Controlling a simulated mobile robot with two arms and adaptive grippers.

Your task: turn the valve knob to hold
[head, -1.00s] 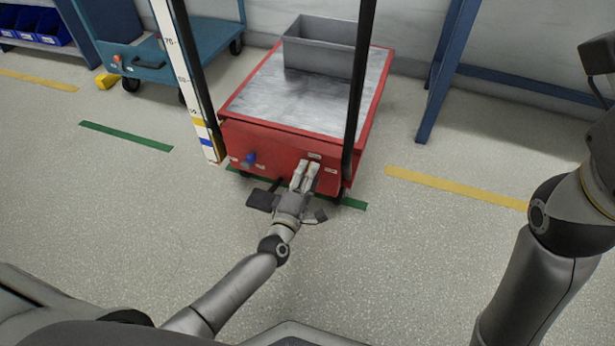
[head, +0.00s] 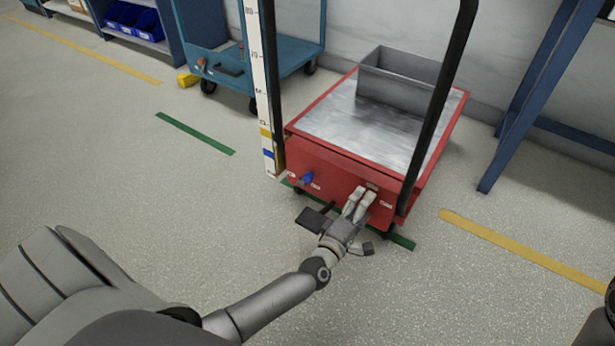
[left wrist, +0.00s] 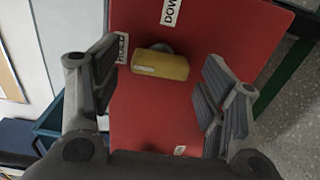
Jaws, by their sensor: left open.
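The yellow valve knob (left wrist: 160,65) sits on the red panel (left wrist: 150,115) of a cart in the left wrist view. Its bar lies nearly level there, with a pale mark at its left end, close to the HOLD label (left wrist: 122,48). A DOWN label (left wrist: 170,12) is above it and another label (left wrist: 179,150) below. My left gripper (left wrist: 155,88) is open, with one finger on each side of the knob and visible gaps. In the head view my left gripper (head: 358,204) is at the front panel and hides the knob. My right gripper is out of view.
A blue knob (head: 307,177) is left of my gripper on the same panel. The cart carries a grey bin (head: 400,78) and has black uprights. A striped measuring post (head: 262,90) stands at its left corner. A blue cart (head: 230,65) is behind. Floor in front is clear.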

